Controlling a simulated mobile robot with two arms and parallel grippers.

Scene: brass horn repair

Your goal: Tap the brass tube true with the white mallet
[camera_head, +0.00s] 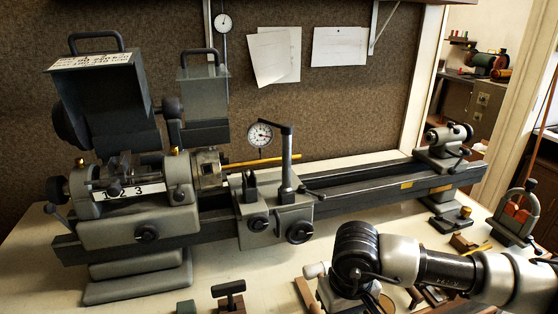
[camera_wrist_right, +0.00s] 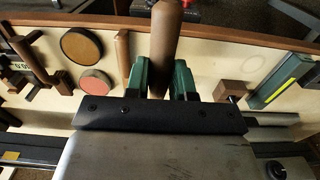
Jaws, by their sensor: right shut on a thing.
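The brass tube (camera_head: 262,162) sticks out to the right from the lathe chuck (camera_head: 208,168), roughly level, below a dial gauge (camera_head: 260,134). My right gripper (camera_wrist_right: 165,78) is shut on a thick brown wooden handle (camera_wrist_right: 166,35) between its green fingers. In the head view my right wrist is at the front right, over the bench and well short of the tube, and hides the fingers. A small white cylinder (camera_head: 316,270), which looks like the white mallet's head, shows just left of that wrist. Its join to the held handle is hidden. My left gripper is not in view.
The gauge post (camera_head: 287,160) stands on the lathe carriage close to the tube. The tailstock (camera_head: 446,145) is far right on the bed. Round pads (camera_wrist_right: 82,45) and wooden pieces lie on the bench around my right gripper. A T-handled tool (camera_head: 229,293) stands at the front.

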